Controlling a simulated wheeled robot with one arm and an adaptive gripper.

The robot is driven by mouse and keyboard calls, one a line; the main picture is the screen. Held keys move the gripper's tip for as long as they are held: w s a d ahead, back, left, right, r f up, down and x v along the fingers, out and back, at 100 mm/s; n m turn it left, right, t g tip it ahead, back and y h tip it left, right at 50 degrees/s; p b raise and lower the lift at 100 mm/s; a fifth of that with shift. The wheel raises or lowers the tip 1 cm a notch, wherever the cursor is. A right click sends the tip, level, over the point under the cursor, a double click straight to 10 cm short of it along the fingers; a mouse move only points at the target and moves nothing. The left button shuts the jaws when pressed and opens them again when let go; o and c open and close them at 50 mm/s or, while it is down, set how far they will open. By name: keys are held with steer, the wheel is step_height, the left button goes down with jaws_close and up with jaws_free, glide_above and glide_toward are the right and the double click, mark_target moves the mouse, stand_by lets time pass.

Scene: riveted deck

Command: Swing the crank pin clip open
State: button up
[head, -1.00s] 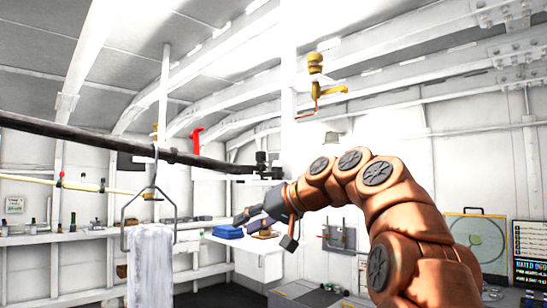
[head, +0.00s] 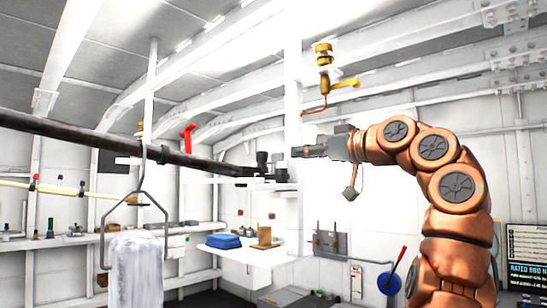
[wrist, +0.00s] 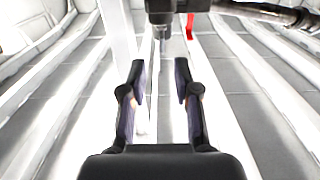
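A dark fitting (head: 262,171) sits at the right end of the long dark rod (head: 120,148), beside a white post. It has short upright parts. I cannot make out the crank pin clip on it for certain. In the wrist view a dark block (wrist: 176,8) with a short grey pin (wrist: 163,38) shows at the top, beyond my fingertips. My gripper (head: 294,151) points left, just right of the fitting and slightly above it. In the wrist view my gripper (wrist: 160,82) is open, its two fingers apart with nothing between them.
A white block hangs on a wire hanger (head: 140,205) at the left. A yellow valve (head: 322,75) is above my gripper. A red handle (head: 188,136) stands behind the rod. A white shelf (head: 245,254) holds a blue item (head: 223,241) below.

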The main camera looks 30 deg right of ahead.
mark_target(280, 155)
steer(key=shift+p+x, duration=0.95)
steer(key=shift+x, duration=2.95)
steer(key=shift+a, duration=0.15)
steer(key=shift+c, duration=0.4)
jaws_close()
